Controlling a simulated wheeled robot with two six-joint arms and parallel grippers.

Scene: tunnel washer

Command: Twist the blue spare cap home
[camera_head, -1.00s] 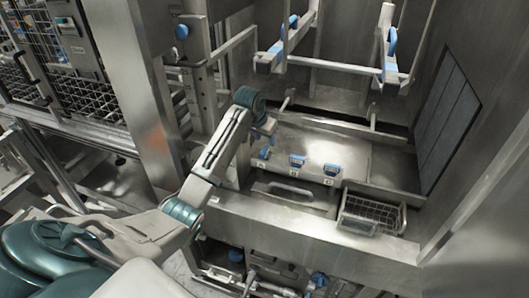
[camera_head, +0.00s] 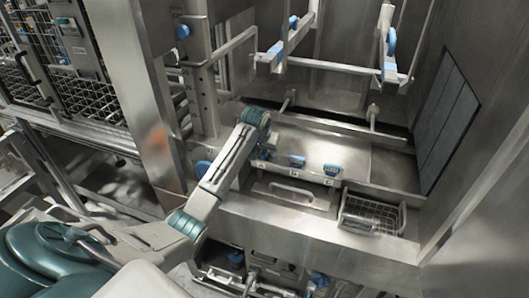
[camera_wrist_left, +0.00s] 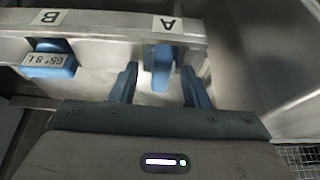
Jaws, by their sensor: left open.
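Several blue caps sit in a row on the sloped steel ledge; I cannot tell by marking which is the spare. In the head view a middle cap (camera_head: 297,161) and a right cap (camera_head: 332,170) show clearly. The leftmost cap, by label A, is mostly hidden by my left wrist. In the left wrist view this blue cap (camera_wrist_left: 161,66) stands between the two blue fingers of my left gripper (camera_wrist_left: 159,85), with a gap on each side. The fingers are open and empty. My right gripper is out of view.
A wire basket (camera_head: 372,213) stands at the right of the ledge. A steel handle (camera_head: 291,193) lies in front of the caps. A rack with blue parts (camera_head: 340,66) hangs above. A steel post (camera_head: 143,100) stands left of my arm.

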